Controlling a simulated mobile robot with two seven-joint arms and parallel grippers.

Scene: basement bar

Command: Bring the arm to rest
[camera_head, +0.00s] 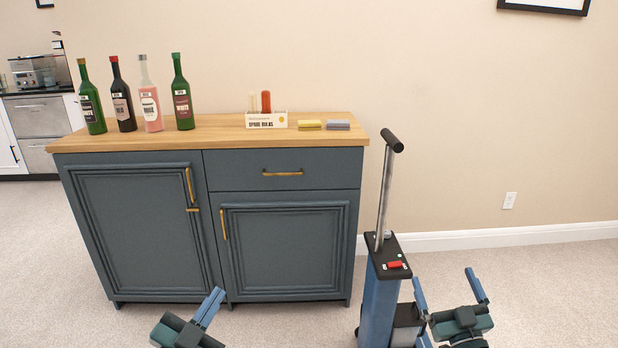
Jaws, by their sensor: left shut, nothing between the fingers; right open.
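My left gripper (215,295) is at the bottom of the view, in front of the cabinet doors. Its blue fingers are together and hold nothing. My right gripper (445,276) is at the lower right, over the carpet and to the right of the cabinet. Its two blue fingers stand wide apart with nothing between them. Most of both arms is out of view below the frame.
A blue-grey cabinet (281,260) with a wooden top stands ahead. Carpet (560,295) is free at the right.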

